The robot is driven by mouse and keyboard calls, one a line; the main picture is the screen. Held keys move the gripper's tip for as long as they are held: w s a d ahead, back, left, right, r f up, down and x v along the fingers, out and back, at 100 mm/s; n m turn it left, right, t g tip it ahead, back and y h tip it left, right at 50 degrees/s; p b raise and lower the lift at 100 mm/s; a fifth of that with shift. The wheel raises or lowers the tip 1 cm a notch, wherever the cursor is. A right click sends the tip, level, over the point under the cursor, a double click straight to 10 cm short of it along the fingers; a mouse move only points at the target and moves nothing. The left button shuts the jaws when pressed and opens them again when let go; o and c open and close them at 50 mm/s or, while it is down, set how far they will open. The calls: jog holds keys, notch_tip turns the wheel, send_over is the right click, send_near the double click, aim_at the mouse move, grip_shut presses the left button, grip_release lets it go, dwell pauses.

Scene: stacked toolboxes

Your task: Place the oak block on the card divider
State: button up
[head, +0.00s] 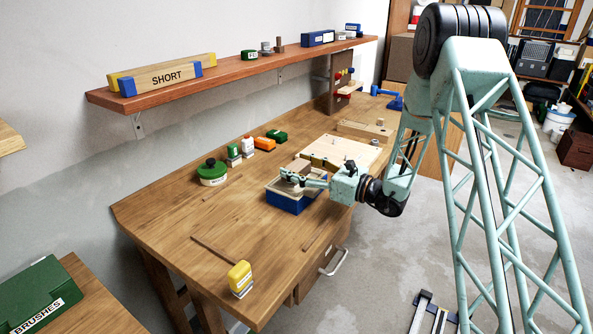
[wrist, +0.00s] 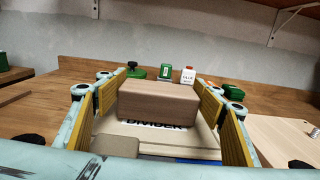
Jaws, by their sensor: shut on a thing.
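The oak block (wrist: 158,98) is a plain brown block between the yellow-padded fingers of my gripper (wrist: 160,105). My gripper is shut on it. The block is directly over the tan card divider (wrist: 190,138), whose label reads DIVIDER and is partly covered by the block. I cannot tell whether the block touches the divider or hangs just above it. In the head view my gripper (head: 304,180) is over a blue-sided toolbox (head: 290,203), with the block (head: 299,167) showing at its far side.
A grey-tan piece (wrist: 115,143) lies near the divider's front. Behind stand a green round tin (head: 212,173), a glue bottle (head: 247,146) and small boxes. A pale board (head: 345,150) lies to the right. A yellow-topped item (head: 240,277) stands at the bench's near end.

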jog(key=shift+f, duration=0.3)
jog(key=o, duration=0.9)
jog(key=shift+f, duration=0.1)
jog(key=shift+d, duration=0.1)
jog(key=shift+p+v, duration=0.9)
jog(key=shift+v, duration=5.05)
jog(key=shift+s, duration=0.1)
